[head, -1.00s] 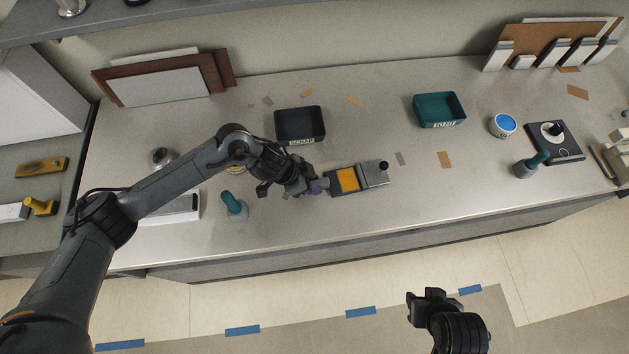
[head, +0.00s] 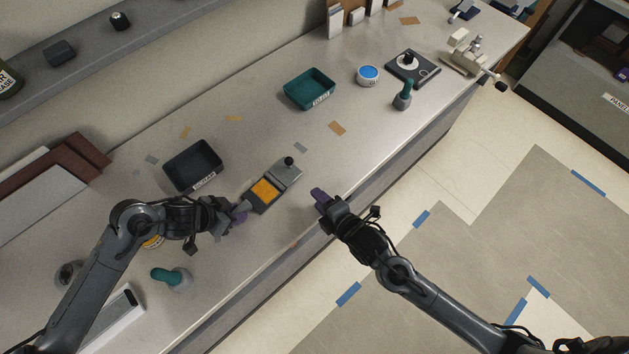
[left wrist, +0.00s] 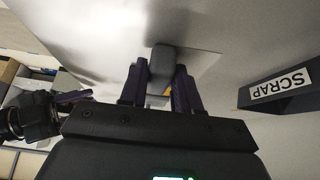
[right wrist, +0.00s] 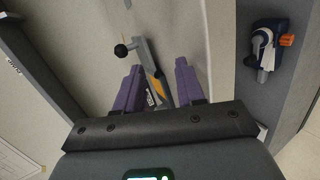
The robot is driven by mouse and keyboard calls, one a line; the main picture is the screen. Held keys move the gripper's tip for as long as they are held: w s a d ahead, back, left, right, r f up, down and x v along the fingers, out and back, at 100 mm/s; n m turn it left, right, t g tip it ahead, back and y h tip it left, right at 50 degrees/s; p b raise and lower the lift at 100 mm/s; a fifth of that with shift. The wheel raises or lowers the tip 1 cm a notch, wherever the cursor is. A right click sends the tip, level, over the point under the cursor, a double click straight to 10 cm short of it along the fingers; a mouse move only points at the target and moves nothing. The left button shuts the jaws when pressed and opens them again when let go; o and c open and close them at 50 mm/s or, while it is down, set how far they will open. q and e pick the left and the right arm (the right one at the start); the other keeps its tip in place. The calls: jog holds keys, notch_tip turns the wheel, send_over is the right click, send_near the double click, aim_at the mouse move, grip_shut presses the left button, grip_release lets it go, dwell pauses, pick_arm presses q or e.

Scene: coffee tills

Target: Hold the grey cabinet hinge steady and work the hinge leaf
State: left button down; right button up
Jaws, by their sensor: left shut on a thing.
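The grey cabinet hinge (head: 252,204) lies on the counter, with an orange patch on its near part. Its grey leaf (head: 287,175) carries a black knob (head: 289,161) and lies at the far end. My left gripper (head: 240,212) is shut on the hinge's near end; in the left wrist view its purple fingers (left wrist: 160,75) flank a grey block. My right gripper (head: 318,194) is above the counter's front edge, right of the hinge and apart from it. In the right wrist view its fingers (right wrist: 158,78) are open and empty, with the knob (right wrist: 121,50) beyond them.
A black SCRAP bin (head: 194,164) stands behind the hinge. A teal bin (head: 309,90) and a blue-topped tub (head: 367,75) are farther along. The counter between hinge and teal bin is mostly clear, with small flat scraps.

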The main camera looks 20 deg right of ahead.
aim_at(292, 164)
jog(key=w+n+t, duration=0.1)
jog(key=n, duration=0.2)
jog(key=w+n+y, duration=0.1)
jog(key=n, duration=0.2)
jog(key=w+n+t+y, duration=0.1)
jog(key=n, duration=0.1)
jog(key=shift+w+a+r+n+t, duration=0.1)
jog(key=shift+w+a+n+t, duration=0.2)
jog(key=shift+w+n, duration=0.1)
jog(key=n, duration=0.2)
jog(key=w+n+y, duration=0.1)
jog(key=n, duration=0.1)
jog(key=shift+d+r+t, duration=0.1)
jog(key=shift+r+t, duration=0.05)
jog(key=shift+t, duration=0.25)
jog(key=n+y, duration=0.1)
jog(key=n, duration=0.1)
jog(key=w+n, duration=0.1)
jog(key=n, duration=0.1)
jog(key=shift+d+r+t+y, duration=0.2)
jog(key=shift+t+y, duration=0.1)
jog(key=shift+y, duration=0.1)
jog(key=x, duration=0.7)
jog(key=shift+w+a, duration=0.2)
jog(key=shift+w, duration=0.15)
jog(key=shift+s+f, duration=0.1)
jog(key=c, duration=0.5)
